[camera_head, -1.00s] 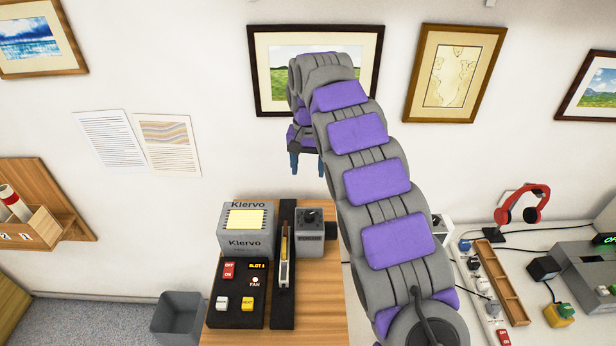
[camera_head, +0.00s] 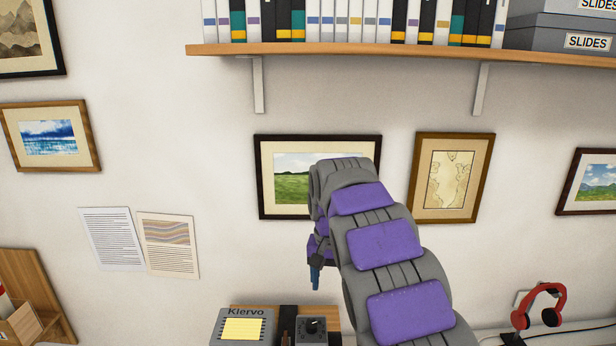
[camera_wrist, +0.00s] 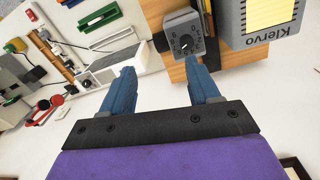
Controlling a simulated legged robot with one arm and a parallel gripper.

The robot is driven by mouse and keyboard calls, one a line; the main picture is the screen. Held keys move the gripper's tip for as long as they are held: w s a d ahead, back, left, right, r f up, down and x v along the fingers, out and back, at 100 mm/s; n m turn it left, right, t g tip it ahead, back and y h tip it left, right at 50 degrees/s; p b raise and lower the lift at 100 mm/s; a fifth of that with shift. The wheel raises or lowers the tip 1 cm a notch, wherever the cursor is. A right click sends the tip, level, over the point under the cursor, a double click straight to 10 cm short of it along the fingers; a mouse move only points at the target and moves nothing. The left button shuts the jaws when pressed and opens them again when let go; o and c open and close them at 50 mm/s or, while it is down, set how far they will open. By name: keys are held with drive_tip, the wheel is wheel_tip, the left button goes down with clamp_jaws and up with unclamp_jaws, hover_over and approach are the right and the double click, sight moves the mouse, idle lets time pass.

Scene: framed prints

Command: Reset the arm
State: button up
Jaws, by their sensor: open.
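My gripper (camera_wrist: 160,84) shows in the wrist view with its two blue fingers spread wide apart and nothing between them. In the head view, my grey and purple arm reaches up from the lower right toward the wall, and my gripper (camera_head: 315,277) hangs at its far end, pointing down, partly hidden by the arm. It is in the air above the wooden table (camera_head: 270,309). The grey knob box (camera_wrist: 190,38) lies beyond the fingers in the wrist view, apart from them.
A shelf (camera_head: 380,54) of binders runs above. Red headphones (camera_head: 540,310) stand at right.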

drive_tip(key=s+d+f+b, duration=0.1)
drive_tip(key=s+d+f, duration=0.1)
drive_tip(key=s, duration=0.8)
drive_tip(key=s+d+f+b, duration=0.2)
drive_tip(key=s+d, duration=0.2)
drive_tip(key=s, duration=0.7)
drive_tip(key=s+d+f+g+b, duration=0.1)
drive_tip(key=s+d+f, duration=0.1)
drive_tip(key=s, duration=0.8)
drive_tip(key=shift+s+d+f+n+b, duration=0.3)
drive_tip(key=shift+d+n, duration=0.1)
drive_tip(key=shift+d, duration=0.1)
drive_tip(key=shift+n+g, duration=0.3)
drive_tip(key=shift+n, duration=0.3)
drive_tip(key=s+f, duration=0.1)
drive_tip(key=s, duration=0.2)
drive_tip(key=s+f, duration=0.2)
drive_tip(key=s, duration=0.1)
drive_tip(key=s+f+b, duration=0.1)
drive_tip(key=s+f, duration=0.1)
drive_tip(key=s, duration=0.2)
drive_tip(key=shift+f, duration=0.25)
